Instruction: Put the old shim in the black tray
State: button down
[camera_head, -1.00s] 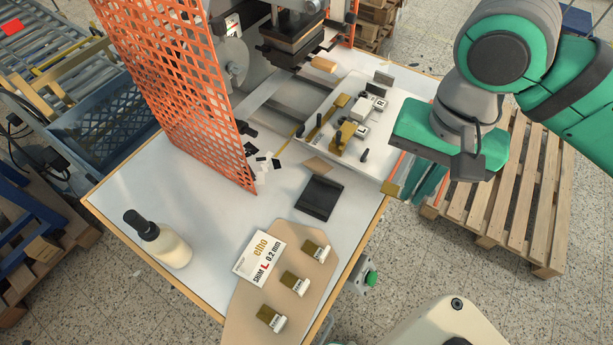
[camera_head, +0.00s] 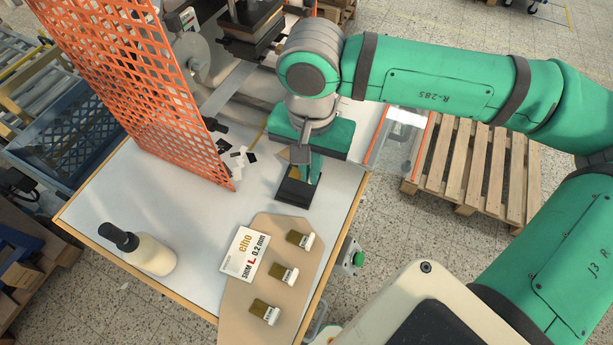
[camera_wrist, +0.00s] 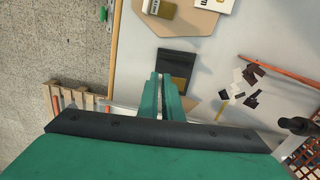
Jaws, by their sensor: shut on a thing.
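The black tray (camera_head: 297,194) lies flat on the white table, below my gripper (camera_head: 311,180) in the head view. In the wrist view the tray (camera_wrist: 177,58) is just beyond the fingertips (camera_wrist: 161,77). My gripper is shut on a small gold-brown piece, seemingly the old shim (camera_head: 293,173), which shows beside the fingers over the tray. In the wrist view this shim (camera_wrist: 179,83) appears against the tray's near part. I cannot tell whether it touches the tray. The fingers hide part of it.
A tan board (camera_head: 240,293) carries several shims with white labels and a white sign (camera_head: 244,254). A bottle (camera_head: 150,252) stands at the front left. An orange mesh guard (camera_head: 130,75) rises behind. Small dark and white scraps (camera_head: 238,158) lie near the guard.

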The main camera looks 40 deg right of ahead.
jog(key=shift+w+a+f, duration=0.1)
jog(key=shift+w+f, duration=0.05)
jog(key=shift+f, duration=0.1)
jog(key=shift+w+f, duration=0.2)
jog(key=shift+f, duration=1.55)
jog(key=shift+a+f, duration=0.1)
jog(key=shift+f, duration=0.05)
jog(key=c, duration=1.9)
grip_release()
jog(key=shift+c, duration=0.2)
notch_tip(320, 180, up, 12)
jog(key=shift+r, duration=0.2)
jog(key=shift+w, duration=0.1)
